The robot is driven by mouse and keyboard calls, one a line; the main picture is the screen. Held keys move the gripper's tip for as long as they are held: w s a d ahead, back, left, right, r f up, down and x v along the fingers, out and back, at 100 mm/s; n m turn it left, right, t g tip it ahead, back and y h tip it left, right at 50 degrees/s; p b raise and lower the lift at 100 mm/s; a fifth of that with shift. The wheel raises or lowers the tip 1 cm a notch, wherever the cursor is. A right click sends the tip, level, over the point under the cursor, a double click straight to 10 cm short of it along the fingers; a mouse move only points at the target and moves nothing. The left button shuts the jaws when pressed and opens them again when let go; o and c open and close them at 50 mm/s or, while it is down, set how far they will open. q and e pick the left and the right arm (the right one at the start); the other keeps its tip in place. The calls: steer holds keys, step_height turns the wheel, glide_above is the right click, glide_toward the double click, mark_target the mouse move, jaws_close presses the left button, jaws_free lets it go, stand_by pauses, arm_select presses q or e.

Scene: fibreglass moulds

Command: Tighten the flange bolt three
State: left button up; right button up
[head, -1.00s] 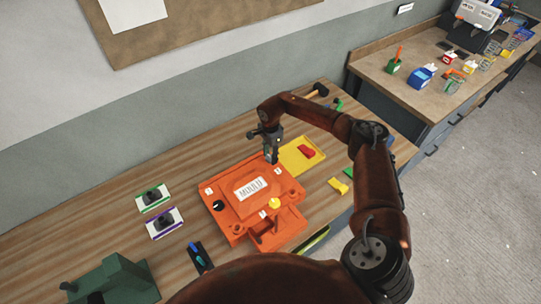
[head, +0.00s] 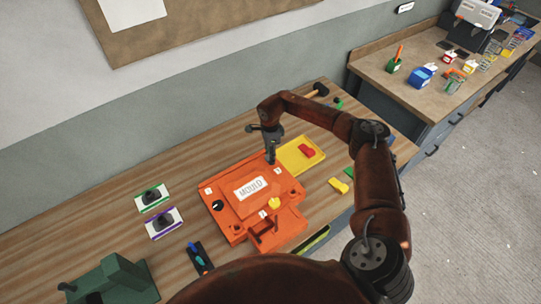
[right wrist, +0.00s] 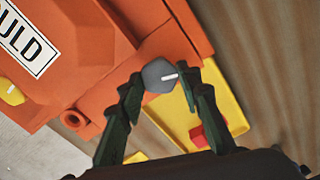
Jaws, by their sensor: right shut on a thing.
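The orange mould (head: 229,221) with a "MOULD" label lies on the wooden bench. It also shows in the right wrist view (right wrist: 95,85). My right gripper (head: 271,160) points down at the mould's far right corner. In the right wrist view its two fingers are shut on a grey bolt head (right wrist: 158,76) with a white line on it, at the mould's edge. A black bolt head (head: 218,205) with a white mark sits at the left corner, and a yellow one (head: 274,203) near the front. My left gripper is not in view.
A yellow tray (head: 316,158) with a red piece (head: 306,151) lies right beside the mould. Another yellow piece (head: 339,186) lies in front of it. Two black-knobbed cards (head: 165,224) and a green block (head: 115,282) are at left.

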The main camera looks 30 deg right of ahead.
steer(key=m, duration=1)
steer(key=shift+r, duration=0.1)
steer(key=m+p, duration=0.1)
steer(key=m, duration=0.2)
steer(key=shift+m, duration=0.4)
steer(key=m+p, duration=0.2)
steer(key=m, duration=0.4)
steer(key=m+p, duration=0.2)
steer(key=m, duration=0.4)
steer(key=shift+w+r+m, duration=0.1)
steer(key=shift+m, duration=0.2)
steer(key=m+p, duration=0.4)
steer(key=m, duration=0.2)
steer(key=m+p, duration=0.4)
steer(key=m, duration=0.1)
steer(key=shift+r+m, duration=0.1)
steer(key=shift+m, duration=0.3)
steer(key=m+p, duration=0.6)
steer(key=m, duration=0.1)
steer(key=shift+d+m, duration=0.1)
steer(key=shift+m, duration=0.2)
steer(key=shift+f+m, duration=0.2)
steer(key=shift+m, duration=0.9)
